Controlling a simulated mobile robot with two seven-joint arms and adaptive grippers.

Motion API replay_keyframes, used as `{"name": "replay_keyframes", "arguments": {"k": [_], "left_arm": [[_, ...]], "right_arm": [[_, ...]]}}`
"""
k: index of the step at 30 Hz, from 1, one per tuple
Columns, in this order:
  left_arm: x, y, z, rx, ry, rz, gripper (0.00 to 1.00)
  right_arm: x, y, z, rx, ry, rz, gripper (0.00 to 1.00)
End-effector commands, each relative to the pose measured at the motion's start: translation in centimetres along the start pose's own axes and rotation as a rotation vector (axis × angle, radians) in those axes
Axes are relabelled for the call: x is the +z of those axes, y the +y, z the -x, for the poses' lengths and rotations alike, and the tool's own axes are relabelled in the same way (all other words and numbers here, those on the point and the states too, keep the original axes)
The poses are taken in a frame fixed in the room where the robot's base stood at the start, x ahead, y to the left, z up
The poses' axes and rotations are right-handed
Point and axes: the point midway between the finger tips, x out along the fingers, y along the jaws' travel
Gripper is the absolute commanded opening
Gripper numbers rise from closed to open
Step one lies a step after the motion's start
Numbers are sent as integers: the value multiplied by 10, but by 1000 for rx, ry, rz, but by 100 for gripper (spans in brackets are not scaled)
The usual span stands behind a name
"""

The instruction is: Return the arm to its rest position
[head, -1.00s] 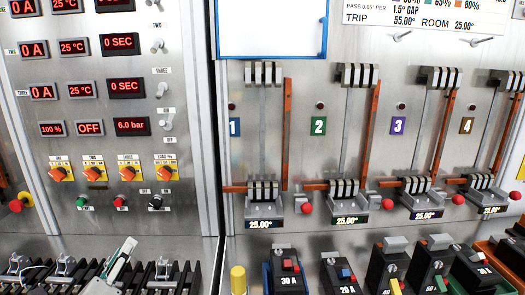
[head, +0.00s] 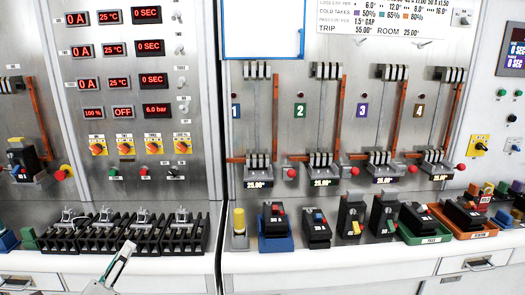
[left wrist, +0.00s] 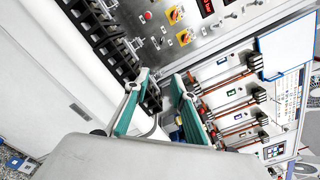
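My left gripper (head: 121,258) shows at the bottom of the head view, left of the middle, in front of the bench edge with its fingers pointing up and away. In the left wrist view its two green-padded fingers (left wrist: 160,90) stand apart with a gap between them, and I see nothing held there. The tips appear clear of the bench and panel. The rest of the left arm is mostly out of frame. My right gripper is in neither view.
Black terminal racks (head: 180,233) stand on the bench behind the gripper. A yellow cylinder (head: 239,221) and several breakers (head: 317,228) stand to their right. A green tray (head: 424,238) and an orange tray (head: 470,233) hold breakers. Drawers (head: 475,264) line the bench front.

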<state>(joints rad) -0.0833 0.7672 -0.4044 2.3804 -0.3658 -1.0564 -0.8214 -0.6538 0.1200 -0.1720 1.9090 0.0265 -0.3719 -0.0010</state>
Motion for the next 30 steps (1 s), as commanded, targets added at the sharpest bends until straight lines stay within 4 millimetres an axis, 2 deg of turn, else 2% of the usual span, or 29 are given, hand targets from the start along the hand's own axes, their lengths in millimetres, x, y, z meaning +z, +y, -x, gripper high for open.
{"name": "replay_keyframes", "arguments": {"k": [1,5,8,12,15,18,21,24,30], "left_arm": [[-27,23,2,49,50,100,25],[-78,63,11,144,137,359,25],[-123,97,26,239,192,594,25],[-194,147,64,411,233,992,25],[-242,179,101,543,215,1297,25],[-279,203,137,657,162,1568,25],[-305,220,168,740,97,1776,25],[-320,229,188,787,43,1907,25],[-327,233,198,809,10,1980,25]], "right_arm": [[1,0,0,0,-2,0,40],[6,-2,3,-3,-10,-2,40],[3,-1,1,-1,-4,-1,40],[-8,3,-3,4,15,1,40],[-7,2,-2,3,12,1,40],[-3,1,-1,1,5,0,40],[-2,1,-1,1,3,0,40],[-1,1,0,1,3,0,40],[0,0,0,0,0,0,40]]}}
